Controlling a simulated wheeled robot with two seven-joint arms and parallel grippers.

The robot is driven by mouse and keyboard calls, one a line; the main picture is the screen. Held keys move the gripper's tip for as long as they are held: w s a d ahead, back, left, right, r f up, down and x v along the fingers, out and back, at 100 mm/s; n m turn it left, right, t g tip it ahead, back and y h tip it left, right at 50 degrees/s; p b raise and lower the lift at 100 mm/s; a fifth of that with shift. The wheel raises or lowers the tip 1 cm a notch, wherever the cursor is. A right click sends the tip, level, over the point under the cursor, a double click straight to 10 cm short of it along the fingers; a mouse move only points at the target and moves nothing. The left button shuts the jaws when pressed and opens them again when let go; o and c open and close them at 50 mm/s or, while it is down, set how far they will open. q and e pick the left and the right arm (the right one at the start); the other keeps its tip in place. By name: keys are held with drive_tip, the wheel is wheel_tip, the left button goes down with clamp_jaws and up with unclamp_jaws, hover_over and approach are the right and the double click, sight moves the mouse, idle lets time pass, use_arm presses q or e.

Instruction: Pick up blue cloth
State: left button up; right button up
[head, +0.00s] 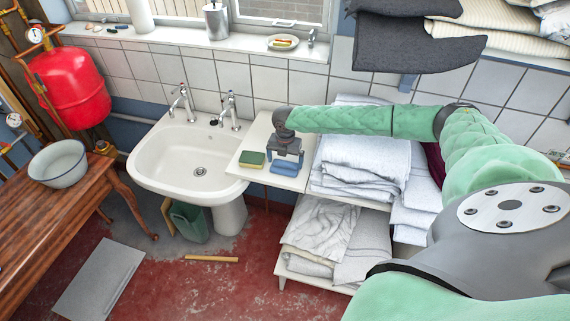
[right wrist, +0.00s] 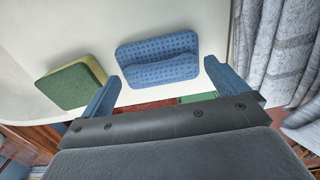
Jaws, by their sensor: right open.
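The blue cloth (head: 284,170) lies on the white shelf top beside the sink. In the right wrist view, the blue cloth (right wrist: 158,58) has a dimpled pattern and a raised fold along one side. My right gripper (head: 286,158) points down just above or behind it. In the right wrist view, the blue fingers of my right gripper (right wrist: 163,76) are open, one to each side of the cloth, with nothing between them. I cannot tell the exact height gap. My left gripper is in neither view.
A green and yellow sponge (head: 252,159) lies just left of the cloth. The white sink (head: 160,165) with taps is further left. Folded white towels (head: 365,155) are stacked close on the right. The shelf top's front edge (head: 270,181) is near the cloth.

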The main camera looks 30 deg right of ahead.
sight(285, 162)
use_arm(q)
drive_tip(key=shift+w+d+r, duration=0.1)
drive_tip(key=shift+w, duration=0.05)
use_arm(e)
drive_tip(key=shift+w+f, duration=0.1)
drive_tip(key=shift+f, duration=0.2)
drive_tip(key=c, duration=1.1)
drive_tip(key=shift+o, duration=0.2)
drive_tip(key=shift+r, duration=0.1)
drive_tip(key=shift+r+b, duration=0.2)
drive_tip(key=shift+b, duration=0.1)
wheel_tip(285, 162, up, 7)
drive_tip(key=b, duration=0.4)
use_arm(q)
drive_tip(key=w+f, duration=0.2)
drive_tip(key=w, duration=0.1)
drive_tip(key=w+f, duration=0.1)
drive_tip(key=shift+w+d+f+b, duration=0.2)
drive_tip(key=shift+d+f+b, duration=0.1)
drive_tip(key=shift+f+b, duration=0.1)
use_arm(e)
wheel_tip(285, 162, up, 3)
drive_tip(key=shift+f, duration=0.2)
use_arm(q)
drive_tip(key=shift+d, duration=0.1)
use_arm(e)
drive_tip(key=shift+o, duration=0.4)
